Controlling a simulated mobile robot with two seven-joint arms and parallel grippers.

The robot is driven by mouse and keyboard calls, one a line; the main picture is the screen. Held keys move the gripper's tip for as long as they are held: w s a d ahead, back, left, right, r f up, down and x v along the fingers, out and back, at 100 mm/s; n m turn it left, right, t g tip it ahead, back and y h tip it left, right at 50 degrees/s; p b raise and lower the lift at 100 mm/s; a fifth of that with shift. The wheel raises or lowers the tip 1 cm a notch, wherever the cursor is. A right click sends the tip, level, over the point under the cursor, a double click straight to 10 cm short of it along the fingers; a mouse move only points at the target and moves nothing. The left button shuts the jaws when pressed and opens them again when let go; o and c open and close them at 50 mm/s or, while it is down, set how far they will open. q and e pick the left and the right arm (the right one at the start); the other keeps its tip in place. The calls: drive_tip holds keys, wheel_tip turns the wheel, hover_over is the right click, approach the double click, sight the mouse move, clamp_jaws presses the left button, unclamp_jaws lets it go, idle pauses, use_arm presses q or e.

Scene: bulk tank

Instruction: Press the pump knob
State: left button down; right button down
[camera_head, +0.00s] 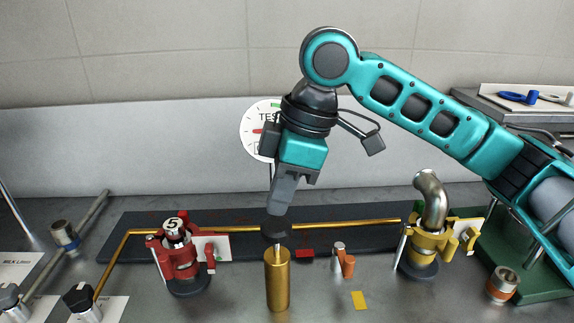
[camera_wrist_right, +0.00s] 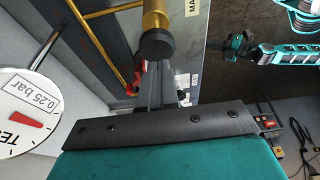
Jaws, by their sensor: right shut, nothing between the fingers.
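The pump is an upright brass cylinder (camera_head: 278,282) with a thin rod topped by a black knob (camera_head: 274,230). The knob also shows in the right wrist view (camera_wrist_right: 156,45), with the brass body (camera_wrist_right: 155,16) behind it. My right gripper (camera_head: 279,208) is shut and empty, pointing down just above the knob. Whether the tips touch the knob I cannot tell. The shut fingers also show in the wrist view (camera_wrist_right: 155,84), close to the knob. My left gripper (camera_wrist_right: 238,46) appears small in the wrist view; its jaws are too small to read.
A white test gauge (camera_head: 256,130) with a red needle stands behind my right wrist, partly hidden by it. A red valve (camera_head: 181,262) is left of the pump, and a yellow valve with a bent pipe (camera_head: 428,240) is right. A brass pipe runs behind the pump.

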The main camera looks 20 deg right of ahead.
sight(282, 226)
drive_tip(key=shift+f, duration=1.1)
wheel_tip(282, 226, down, 3)
drive_tip(key=shift+r, duration=0.2)
drive_tip(key=shift+s+f, duration=0.15)
drive_tip(key=shift+f, duration=0.4)
drive_tip(key=shift+p, duration=0.3)
